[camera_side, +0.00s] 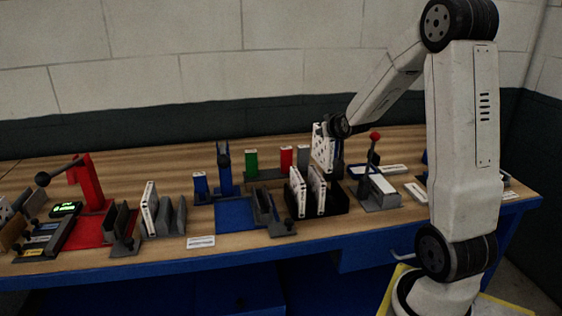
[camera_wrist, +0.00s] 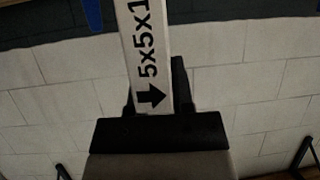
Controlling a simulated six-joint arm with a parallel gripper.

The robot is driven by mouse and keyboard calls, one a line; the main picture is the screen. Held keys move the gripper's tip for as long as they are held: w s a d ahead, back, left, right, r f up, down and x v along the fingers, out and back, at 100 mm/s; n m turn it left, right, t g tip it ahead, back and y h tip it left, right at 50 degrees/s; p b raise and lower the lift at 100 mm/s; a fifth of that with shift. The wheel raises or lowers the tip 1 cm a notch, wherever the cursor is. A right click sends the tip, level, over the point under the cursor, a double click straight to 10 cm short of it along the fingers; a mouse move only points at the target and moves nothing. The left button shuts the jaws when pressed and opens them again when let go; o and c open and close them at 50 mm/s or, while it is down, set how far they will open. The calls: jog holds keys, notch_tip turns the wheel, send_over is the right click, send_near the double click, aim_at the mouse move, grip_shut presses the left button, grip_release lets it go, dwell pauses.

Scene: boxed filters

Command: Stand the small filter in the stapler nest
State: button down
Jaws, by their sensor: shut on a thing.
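My gripper (camera_side: 333,130) is shut on a small white filter (camera_side: 321,150), held over the back of the black tray in the side view. In the wrist view, the filter (camera_wrist: 150,55) shows a narrow edge with "5x5x1" and a black arrow, between the dark fingers (camera_wrist: 155,95). Two dark upright-walled holders stand on the bench: one by the red mat (camera_side: 121,232) and one by the blue mat (camera_side: 268,212). I cannot tell for certain which is the stapler nest. Both look empty.
The black tray (camera_side: 335,206) holds white filters upright. Another white filter (camera_side: 150,208) stands in a grey rack. A red lever press (camera_side: 92,185), a blue upright device (camera_side: 224,170), and green (camera_side: 251,162) and red (camera_side: 286,158) boxes stand nearby. The blue mat (camera_side: 229,218) is clear.

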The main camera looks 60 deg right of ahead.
jog(key=w+a+m, duration=0.1)
jog(key=w+a, duration=1)
jog(key=a, duration=0.5)
jog(key=shift+w+g+h, duration=0.3)
jog(key=shift+g, duration=0.1)
jog(key=shift+f, duration=0.25)
jog(key=shift+f, duration=2.15)
jog(key=shift+f, duration=2.5)
dwell(1.1)
